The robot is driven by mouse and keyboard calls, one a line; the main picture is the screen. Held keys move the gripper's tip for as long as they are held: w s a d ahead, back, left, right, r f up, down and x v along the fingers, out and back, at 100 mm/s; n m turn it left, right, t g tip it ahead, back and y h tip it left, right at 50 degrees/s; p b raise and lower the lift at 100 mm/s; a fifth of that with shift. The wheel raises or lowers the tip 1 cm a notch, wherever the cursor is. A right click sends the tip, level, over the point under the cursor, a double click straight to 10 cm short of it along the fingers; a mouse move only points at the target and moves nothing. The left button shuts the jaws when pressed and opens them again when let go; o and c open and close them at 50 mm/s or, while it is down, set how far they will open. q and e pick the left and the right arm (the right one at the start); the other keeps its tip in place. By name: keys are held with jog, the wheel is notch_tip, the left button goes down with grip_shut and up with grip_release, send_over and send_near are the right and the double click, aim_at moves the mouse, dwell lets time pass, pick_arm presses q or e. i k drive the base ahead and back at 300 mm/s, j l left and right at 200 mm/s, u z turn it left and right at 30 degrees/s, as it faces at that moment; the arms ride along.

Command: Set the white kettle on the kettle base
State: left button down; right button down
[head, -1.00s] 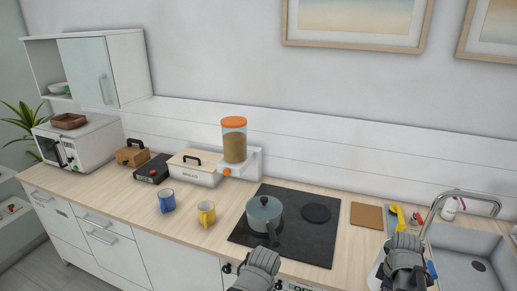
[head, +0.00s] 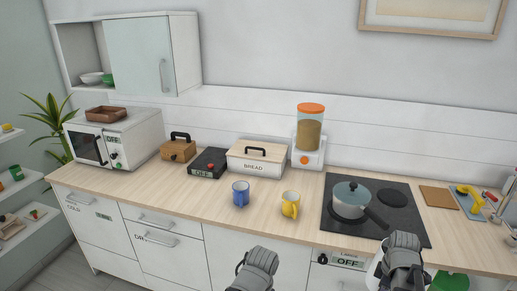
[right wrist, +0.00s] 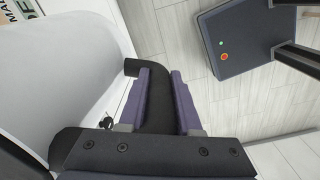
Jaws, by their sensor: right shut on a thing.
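The white kettle (right wrist: 65,75) fills the left of the right wrist view, its black handle (right wrist: 158,95) between the fingers of my right gripper (right wrist: 162,105), which is shut on it. In the head view only a white sliver of the kettle (head: 374,272) shows beside my right gripper (head: 402,250), in front of the counter's edge. A flat black unit with a red button and an OFF label, apparently the kettle base (head: 208,161), sits empty on the counter between the wooden box and the bread box. My left gripper (head: 257,264) is low in the middle; its fingertips are unclear.
On the counter (head: 150,192) stand a microwave (head: 115,140), wooden box (head: 178,151), bread box (head: 250,163), dispenser (head: 309,140), blue mug (head: 240,193) and yellow mug (head: 290,204). A pot (head: 350,203) sits on the hob (head: 395,222). Counter in front of the black unit is clear.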

aim_at(213, 157)
jog(key=j+u, duration=0.1)
jog(key=j, duration=0.3)
jog(key=i+j+u, duration=0.1)
jog(key=j, duration=0.35)
jog(key=j+u, duration=0.1)
jog(key=j, duration=0.3)
jog(key=i+j+u, duration=0.1)
jog(key=j, duration=0.3)
jog(key=i+j+u, duration=0.1)
jog(key=j, duration=0.3)
jog(key=i+j+u, duration=0.1)
jog(key=j, duration=0.3)
jog(key=i+j+u, duration=0.1)
jog(key=j, duration=0.25)
jog(key=i, duration=0.1)
